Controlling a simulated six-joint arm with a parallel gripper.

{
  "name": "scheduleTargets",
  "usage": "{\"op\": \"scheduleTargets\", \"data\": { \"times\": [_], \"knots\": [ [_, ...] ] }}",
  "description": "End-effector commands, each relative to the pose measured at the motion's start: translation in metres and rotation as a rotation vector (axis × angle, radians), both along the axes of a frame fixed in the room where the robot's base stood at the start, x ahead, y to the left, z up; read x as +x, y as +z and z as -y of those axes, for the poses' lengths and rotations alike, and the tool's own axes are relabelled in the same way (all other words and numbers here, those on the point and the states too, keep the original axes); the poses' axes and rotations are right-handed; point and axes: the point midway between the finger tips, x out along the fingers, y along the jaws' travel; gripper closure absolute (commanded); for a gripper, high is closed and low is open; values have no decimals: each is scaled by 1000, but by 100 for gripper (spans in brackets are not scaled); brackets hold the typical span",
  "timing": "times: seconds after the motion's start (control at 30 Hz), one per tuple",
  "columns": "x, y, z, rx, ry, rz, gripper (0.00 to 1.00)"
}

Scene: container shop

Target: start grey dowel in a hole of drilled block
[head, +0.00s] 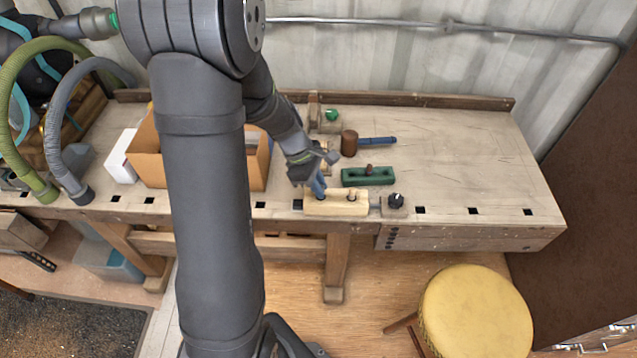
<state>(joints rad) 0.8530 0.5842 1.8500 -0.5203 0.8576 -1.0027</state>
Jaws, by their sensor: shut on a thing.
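The drilled block (335,209) is a pale wooden block on the front edge of the bench, with dark holes along its top. A short pale peg-like shape (352,193) shows at the right hole.
Metal stops and a black-knobbed clamp (396,202) flank the block. Behind it are a green block (368,176) with a brown knob and a mallet (349,143) with a blue handle. A cardboard box (258,165) stands left. The bench (460,160) is clear at right.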

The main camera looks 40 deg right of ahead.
Motion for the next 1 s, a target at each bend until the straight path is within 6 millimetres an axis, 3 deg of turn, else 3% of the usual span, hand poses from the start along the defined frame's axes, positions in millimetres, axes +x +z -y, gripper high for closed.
{"op": "scheduleTargets", "data": {
  "times": [0.67, 0.7, 0.8, 1.0],
  "knots": [
    [0, -6, 0, 0, 1, 0, 100],
    [0, -6, 0, 0, 1, 0, 78],
    [0, -6, 0, 0, 1, 0, 61],
    [0, -6, 0, 0, 1, 0, 61]
  ]
}}
